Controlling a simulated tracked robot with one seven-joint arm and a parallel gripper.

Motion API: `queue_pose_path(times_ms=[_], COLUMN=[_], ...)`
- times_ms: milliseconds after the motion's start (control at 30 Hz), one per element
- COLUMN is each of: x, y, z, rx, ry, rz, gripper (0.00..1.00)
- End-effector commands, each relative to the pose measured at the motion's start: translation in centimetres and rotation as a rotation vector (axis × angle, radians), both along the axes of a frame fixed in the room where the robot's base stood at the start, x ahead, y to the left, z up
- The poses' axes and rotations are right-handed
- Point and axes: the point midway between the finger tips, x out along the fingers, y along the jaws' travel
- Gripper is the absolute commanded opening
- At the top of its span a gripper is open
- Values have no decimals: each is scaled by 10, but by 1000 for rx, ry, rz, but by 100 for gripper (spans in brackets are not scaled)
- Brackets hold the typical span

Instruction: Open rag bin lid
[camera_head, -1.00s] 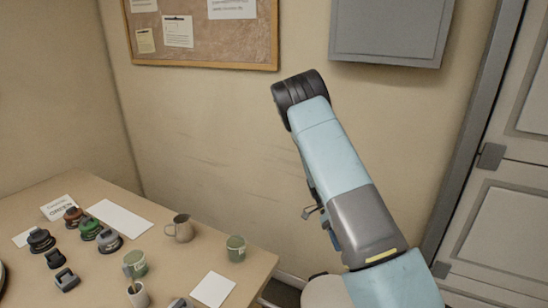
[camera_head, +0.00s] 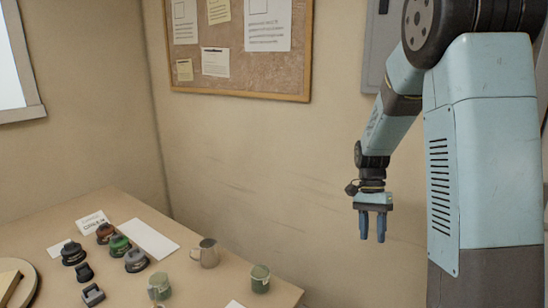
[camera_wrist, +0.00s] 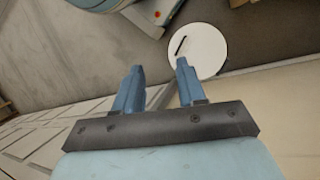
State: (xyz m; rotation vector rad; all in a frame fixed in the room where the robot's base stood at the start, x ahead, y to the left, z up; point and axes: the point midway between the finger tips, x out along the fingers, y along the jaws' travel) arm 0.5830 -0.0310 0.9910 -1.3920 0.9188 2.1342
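A round white top with a short dark bar on it (camera_wrist: 198,51) shows in the wrist view, beyond the right fingertip; it looks like the rag bin's lid, seen from above and lying closed. The bin's body is mostly hidden beneath it. The bin is not in the head view. My gripper (camera_head: 372,240) points down in front of the bare wall, right of the bench. In the wrist view its two blue fingers (camera_wrist: 159,66) stand apart with nothing between them. The lid appears well below the fingers, not touching.
A wooden bench (camera_head: 215,285) at left holds several dark stamp-like items, a metal pitcher (camera_head: 205,253), green cups (camera_head: 260,279) and papers. A corkboard (camera_head: 255,70) and part of a grey wall box (camera_head: 376,45) hang behind. A panelled pale surface (camera_wrist: 50,130) lies left in the wrist view.

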Motion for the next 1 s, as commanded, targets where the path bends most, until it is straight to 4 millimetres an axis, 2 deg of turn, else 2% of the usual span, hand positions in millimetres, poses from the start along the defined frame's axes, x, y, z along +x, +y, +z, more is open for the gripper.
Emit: queue_pose_path(times_ms=[100,500,1000], x=[-11,-57,-127], y=[3,11,21], z=[26,95,156], rx=[39,115,95], ry=[-79,-327,-627], rz=[60,277,571], gripper=[40,40,40])
